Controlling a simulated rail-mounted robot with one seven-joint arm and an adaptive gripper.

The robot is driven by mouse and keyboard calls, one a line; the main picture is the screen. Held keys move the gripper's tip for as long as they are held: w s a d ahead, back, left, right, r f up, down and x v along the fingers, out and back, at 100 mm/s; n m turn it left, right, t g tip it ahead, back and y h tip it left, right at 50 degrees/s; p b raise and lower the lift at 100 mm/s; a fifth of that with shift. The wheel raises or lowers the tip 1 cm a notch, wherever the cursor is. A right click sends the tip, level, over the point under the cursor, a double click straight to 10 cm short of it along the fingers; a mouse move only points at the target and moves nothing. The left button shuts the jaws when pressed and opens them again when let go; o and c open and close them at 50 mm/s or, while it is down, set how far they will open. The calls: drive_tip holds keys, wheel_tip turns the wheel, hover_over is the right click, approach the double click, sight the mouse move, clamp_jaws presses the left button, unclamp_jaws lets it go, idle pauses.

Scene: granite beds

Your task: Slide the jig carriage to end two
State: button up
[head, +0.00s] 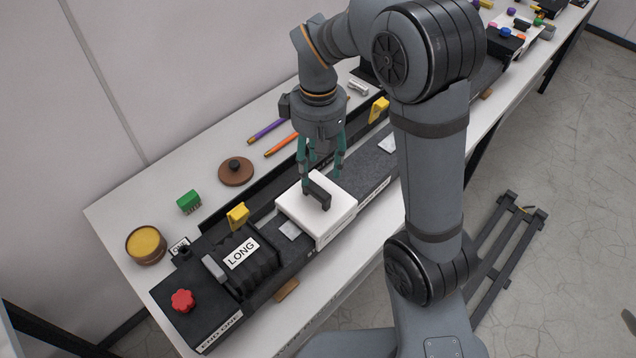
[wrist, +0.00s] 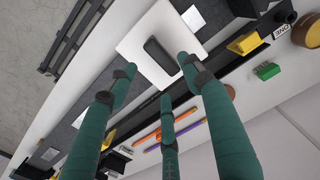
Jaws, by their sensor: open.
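The jig carriage (head: 335,226) is a white block with a dark upright handle (head: 318,196) on top. It sits on the long dark granite bed (head: 375,166), towards the end marked END ONE (head: 219,333). The handle also shows in the wrist view (wrist: 161,56). My gripper (head: 322,182) has teal fingers and is open, pointing down at the carriage. Its fingertips (wrist: 160,76) are close about the handle; I cannot tell whether they touch it. The far end of the bed is partly hidden behind my arm, and no END TWO label is readable.
A dark block labelled LONG (head: 241,254) and a red knob (head: 183,301) stand at end one. Yellow pieces (head: 238,215) line the back edge. A green block (head: 189,202), brown disc (head: 236,172) and pens (head: 282,144) lie behind. A dark rack (head: 507,250) is on the floor.

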sight(318, 186)
wheel_tip(318, 186, down, 7)
idle(0.3)
drive_tip(key=shift+c, duration=1)
clamp_jaws()
drive_tip(key=shift+w, duration=0.1)
